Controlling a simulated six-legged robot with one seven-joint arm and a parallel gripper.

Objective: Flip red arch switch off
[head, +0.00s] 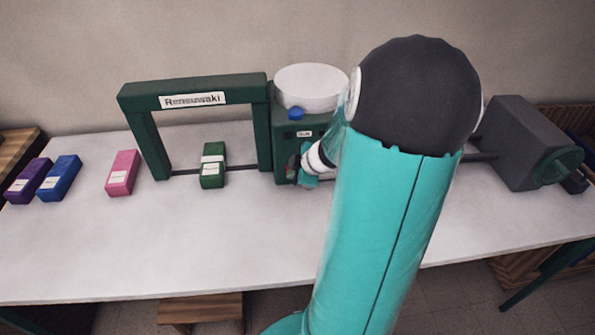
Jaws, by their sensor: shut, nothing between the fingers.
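A green machine housing (289,133) stands at the right end of a green arch frame (195,85) labelled "Rensuwaki". A small dark reddish part (292,167) shows low on the housing's front; it may be the red arch switch, but it is small and partly covered. I cannot tell its position. My gripper (306,178) is shut and empty, right beside this part at the housing's front. I cannot tell whether they touch. My teal arm hides the right side of the housing.
A blue knob (296,113) and a white round top (312,84) sit on the machine. A green block (212,168) sits beneath the arch. Pink (122,173), blue (59,179) and purple (28,181) blocks lie left. A dark grey motor-like body (522,143) stands right. The white table's (170,245) front is clear.

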